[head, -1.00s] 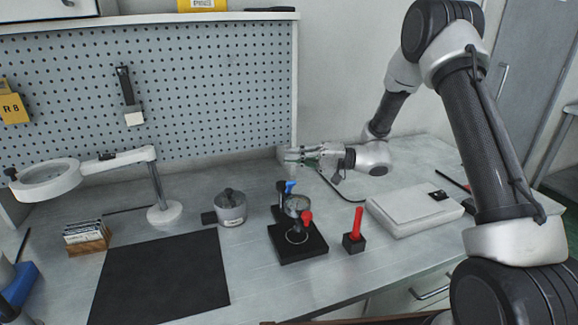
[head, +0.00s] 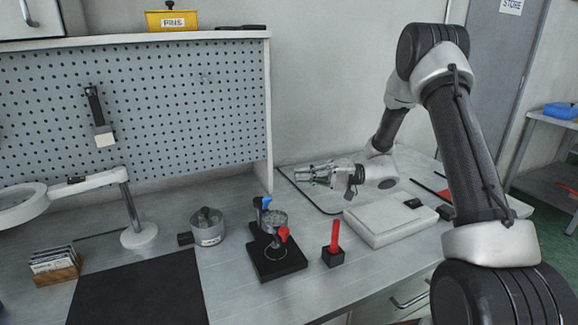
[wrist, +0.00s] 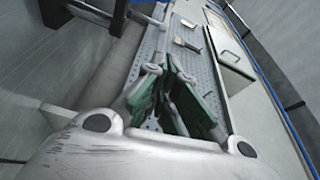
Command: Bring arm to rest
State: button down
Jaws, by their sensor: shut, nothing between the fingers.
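My gripper (head: 312,174) is in the head view, held above the bench behind the white flat box. Its fingers point left toward the right end of the pegboard. It is shut and empty, with nothing touching it. In the wrist view my gripper (wrist: 165,108) shows its green-sided fingers, with the pegboard beyond. My arm rises on the right of the head view and bends down to the wrist.
Below my gripper on the bench (head: 240,290) stand a black fixture with blue and red knobs (head: 277,262), a red-handled tool in a black block (head: 334,243), a white box (head: 385,221) and a metal pot (head: 207,227). A magnifier lamp (head: 139,236) stands left. The pegboard (head: 190,105) backs the bench.

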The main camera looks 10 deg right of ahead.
jog(key=s+d+r+g+h, duration=0.1)
jog(key=s+d+r+h, duration=0.15)
jog(key=s, duration=0.35)
jog(key=s+d+r+n+g+h, duration=0.1)
jog(key=s+r+h, duration=0.25)
jog(key=s, duration=0.25)
jog(key=s+d+r+g+h, duration=0.1)
jog(key=s+d+r+h, duration=0.15)
jog(key=s, duration=0.35)
jog(key=s+d+r+m+t+h, duration=0.1)
jog(key=s+d+r+t+h, duration=0.1)
jog(key=s+d+h, duration=0.3)
jog(key=s+d+r+m+t+h, duration=0.1)
jog(key=s+d+r+t+h, duration=0.2)
jog(key=d, duration=0.7)
jog(key=shift+s+d+t+h, duration=0.3)
jog(key=shift+s+t+h, duration=0.6)
jog(key=shift+s, duration=0.65)
